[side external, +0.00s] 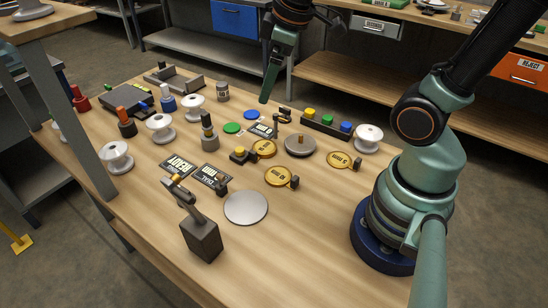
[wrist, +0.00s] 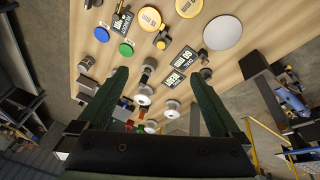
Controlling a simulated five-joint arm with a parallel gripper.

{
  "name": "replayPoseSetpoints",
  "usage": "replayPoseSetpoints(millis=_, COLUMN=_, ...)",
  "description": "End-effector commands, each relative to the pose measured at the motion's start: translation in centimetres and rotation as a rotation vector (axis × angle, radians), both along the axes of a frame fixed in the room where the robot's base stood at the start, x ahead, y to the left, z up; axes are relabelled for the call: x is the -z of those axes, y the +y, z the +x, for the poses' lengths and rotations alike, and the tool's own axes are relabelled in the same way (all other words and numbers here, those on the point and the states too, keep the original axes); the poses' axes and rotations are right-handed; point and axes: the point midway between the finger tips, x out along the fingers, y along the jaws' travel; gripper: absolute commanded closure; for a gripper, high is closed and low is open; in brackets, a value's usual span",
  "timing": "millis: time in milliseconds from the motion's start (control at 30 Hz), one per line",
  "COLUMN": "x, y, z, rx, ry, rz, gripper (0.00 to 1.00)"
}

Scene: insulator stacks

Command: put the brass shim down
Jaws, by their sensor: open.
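Three flat brass discs with black printing lie on the wooden bench in the side view: one near the middle (side external: 264,148), one nearer the front (side external: 278,176), and one to the right (side external: 339,159). Each has a small dark tab or block at its edge. Two brass discs also show at the top of the wrist view, one at left (wrist: 150,18) and one at right (wrist: 188,7). My gripper (side external: 265,97) is above the far side of the bench, apart from the discs. In the wrist view its two fingers (wrist: 158,76) stand wide apart with nothing between them.
White spools (side external: 160,127) and dark-based posts crowd the left. A green disc (side external: 233,128), a blue disc (side external: 251,115) and printed cards (side external: 212,178) lie mid-bench. A grey round plate (side external: 246,208) and dark stand (side external: 202,236) are in front.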

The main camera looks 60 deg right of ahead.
Motion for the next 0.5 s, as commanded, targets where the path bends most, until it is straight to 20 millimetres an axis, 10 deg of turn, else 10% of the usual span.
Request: replayPoseSetpoints(millis=500, x=9.2, y=-4.3, z=6.0, rx=-0.934, ry=0.292, rz=-0.169, gripper=0.00)
